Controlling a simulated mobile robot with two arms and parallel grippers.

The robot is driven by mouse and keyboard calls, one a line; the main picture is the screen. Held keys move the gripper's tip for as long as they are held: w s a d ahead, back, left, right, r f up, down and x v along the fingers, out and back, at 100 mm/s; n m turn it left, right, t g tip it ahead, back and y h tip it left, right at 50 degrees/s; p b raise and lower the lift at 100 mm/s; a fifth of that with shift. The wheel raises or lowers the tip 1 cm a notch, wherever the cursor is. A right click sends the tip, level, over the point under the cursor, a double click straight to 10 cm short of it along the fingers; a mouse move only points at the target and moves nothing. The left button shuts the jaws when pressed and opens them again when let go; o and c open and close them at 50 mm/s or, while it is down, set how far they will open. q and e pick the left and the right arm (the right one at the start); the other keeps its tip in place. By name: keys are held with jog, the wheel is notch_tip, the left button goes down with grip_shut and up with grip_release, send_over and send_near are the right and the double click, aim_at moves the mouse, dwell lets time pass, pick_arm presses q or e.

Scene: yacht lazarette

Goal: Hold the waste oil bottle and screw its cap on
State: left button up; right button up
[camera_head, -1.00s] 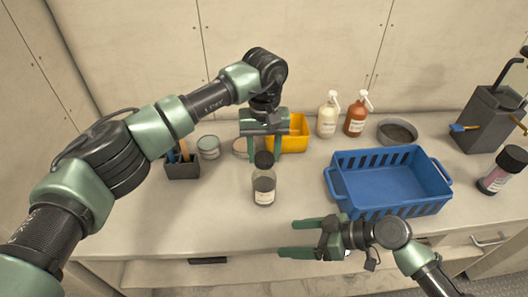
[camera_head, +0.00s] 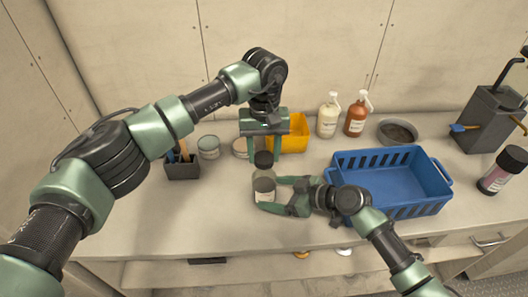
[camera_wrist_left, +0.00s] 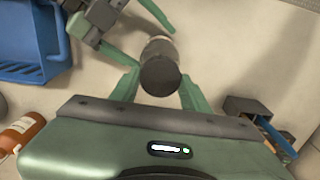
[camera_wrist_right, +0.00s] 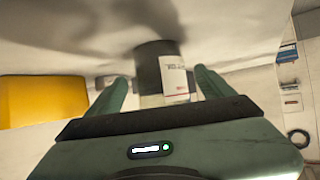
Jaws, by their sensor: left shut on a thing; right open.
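The waste oil bottle (camera_head: 264,191), dark with a pale label, stands upright on the counter. Its black cap (camera_head: 263,160) is right over the bottle's top; I cannot tell whether it touches the neck. My left gripper (camera_head: 264,154) comes down from above and is shut on the cap, which shows between its fingers in the left wrist view (camera_wrist_left: 160,76). My right gripper (camera_head: 271,194) is open, low at the bottle's right side, with a finger toward either side of it. In the right wrist view the bottle's label (camera_wrist_right: 174,79) faces me between the two fingers.
A blue basket (camera_head: 345,205) stands right of the bottle, close to my right arm. Behind are a yellow bin (camera_head: 299,132), two pump bottles (camera_head: 328,117) and a grey bowl (camera_head: 397,132). A dark tool holder (camera_head: 182,170) and tins (camera_head: 209,147) stand left. The front-left counter is clear.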

jog(key=shift+x, duration=1.65)
jog(key=shift+d, duration=0.1)
jog(key=c, duration=1.1)
